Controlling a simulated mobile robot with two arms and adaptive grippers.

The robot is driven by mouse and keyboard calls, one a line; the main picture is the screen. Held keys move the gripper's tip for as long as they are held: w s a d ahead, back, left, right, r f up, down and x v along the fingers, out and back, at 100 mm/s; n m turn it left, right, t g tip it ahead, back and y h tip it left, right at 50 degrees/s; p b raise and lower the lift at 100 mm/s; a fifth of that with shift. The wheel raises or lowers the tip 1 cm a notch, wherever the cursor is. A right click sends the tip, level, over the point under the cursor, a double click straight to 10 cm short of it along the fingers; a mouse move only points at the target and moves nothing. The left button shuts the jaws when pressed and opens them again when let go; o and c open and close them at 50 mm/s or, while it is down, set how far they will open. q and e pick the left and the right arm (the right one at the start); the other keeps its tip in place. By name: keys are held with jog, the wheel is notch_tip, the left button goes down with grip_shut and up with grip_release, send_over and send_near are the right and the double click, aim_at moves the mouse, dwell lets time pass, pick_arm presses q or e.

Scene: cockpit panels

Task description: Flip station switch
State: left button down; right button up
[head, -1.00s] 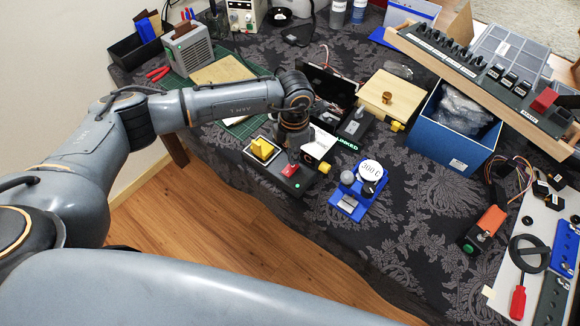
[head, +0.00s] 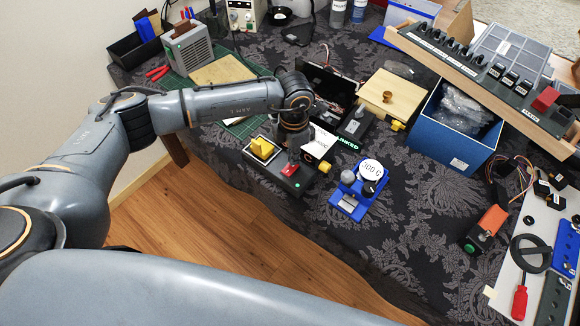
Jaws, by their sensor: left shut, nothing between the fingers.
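A low black station box (head: 272,178) lies near the table's front edge in the head view. It carries a yellow rocker-like block (head: 262,148), a red switch (head: 290,169) and a small lit green light (head: 297,186). My left gripper (head: 298,152) comes down from the wrist right behind the red switch. It is shut and holds nothing. Its fingertips are mostly hidden by the wrist, so I cannot tell whether they touch the switch. A green "LINKED" display (head: 347,144) shows just to the right. My right gripper is not in view.
A blue device with a round white dial (head: 370,170) stands close on the right. Patterned cloth in front of the bin is clear.

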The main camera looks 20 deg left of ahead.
pick_arm(q)
jog(key=shift+f+b, duration=0.6)
jog(key=shift+f, duration=0.15)
jog(key=shift+r, duration=0.1)
jog(key=shift+r+p, duration=0.65)
jog(key=shift+r, duration=0.25)
jog(key=shift+r+p, duration=1.4)
jog(key=shift+r, duration=1.2)
